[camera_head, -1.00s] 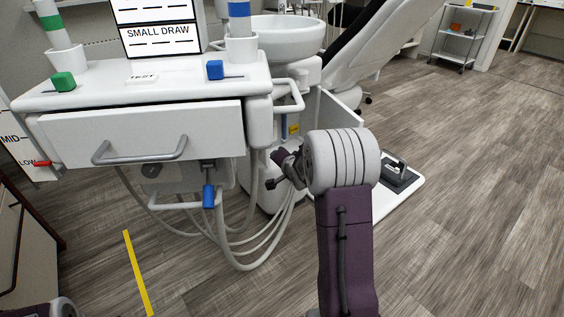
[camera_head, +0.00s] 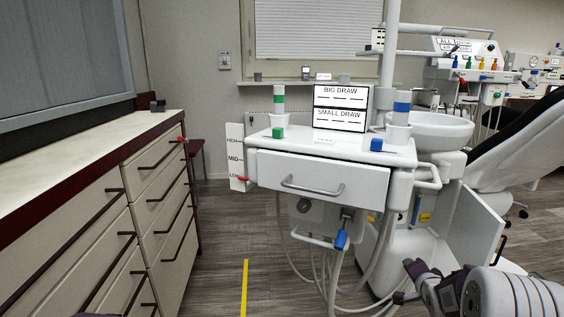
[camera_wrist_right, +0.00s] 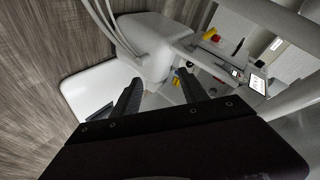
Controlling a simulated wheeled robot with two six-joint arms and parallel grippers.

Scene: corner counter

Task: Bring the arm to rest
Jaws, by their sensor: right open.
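My right arm comes in at the lower right corner of the head view. Its gripper (camera_head: 404,282) points left, low in front of the white dental unit's base. In the right wrist view both dark fingers of the right gripper (camera_wrist_right: 160,92) stand apart with nothing between them.
The white dental cart (camera_head: 330,172) with a closed drawer stands ahead, with hoses (camera_head: 318,270) hanging below it. A white side panel (camera_head: 478,225) stands near my right arm. A long drawer cabinet (camera_head: 95,225) runs along the left. Floor is free between cabinet and cart.

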